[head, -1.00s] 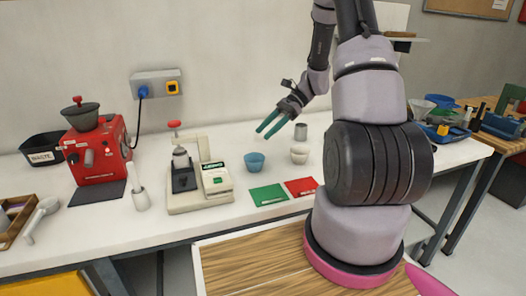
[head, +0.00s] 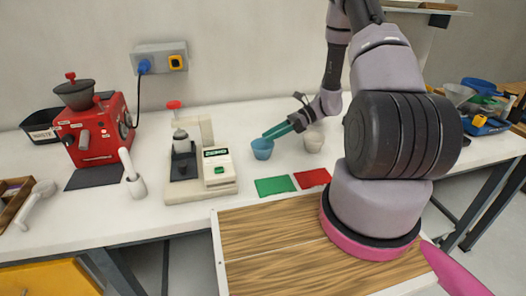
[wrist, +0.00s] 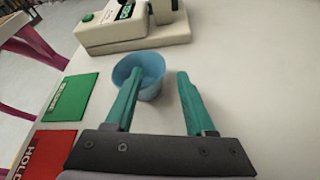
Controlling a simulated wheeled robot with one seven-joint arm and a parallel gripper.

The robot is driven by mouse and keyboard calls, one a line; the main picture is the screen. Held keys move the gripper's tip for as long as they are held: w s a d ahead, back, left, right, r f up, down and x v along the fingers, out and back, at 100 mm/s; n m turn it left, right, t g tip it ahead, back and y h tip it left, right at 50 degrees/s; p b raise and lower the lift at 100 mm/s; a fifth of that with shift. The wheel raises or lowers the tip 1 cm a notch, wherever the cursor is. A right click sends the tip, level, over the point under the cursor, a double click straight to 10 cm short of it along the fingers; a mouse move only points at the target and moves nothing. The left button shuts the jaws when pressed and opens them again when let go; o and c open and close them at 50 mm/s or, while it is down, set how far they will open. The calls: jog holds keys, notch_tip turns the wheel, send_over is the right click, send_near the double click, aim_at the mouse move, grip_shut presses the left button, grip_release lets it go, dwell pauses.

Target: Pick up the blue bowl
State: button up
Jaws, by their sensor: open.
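The blue bowl (head: 262,149) stands upright on the white table, behind the green card in the head view. It also shows in the wrist view (wrist: 146,68), just ahead of my fingers and partly covered by the left one. My gripper (head: 279,130) is open, with teal fingers at the bowl's upper right in the head view. In the wrist view my gripper (wrist: 155,95) has its two fingers spread, and nothing is held between them. The bowl lies toward the left finger; I cannot tell whether that finger touches it.
A whitish cup (head: 314,141) stands close right of the bowl. A green card (head: 275,186) and a red card (head: 312,178) lie in front. A white-and-green machine (head: 214,170) stands left of the bowl, and a red machine (head: 92,135) is further left.

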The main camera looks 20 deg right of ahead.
aim_at(256, 143)
jog(key=x, duration=0.4)
jog(key=shift+a, duration=0.1)
jog(key=shift+s, duration=0.1)
grip_shut()
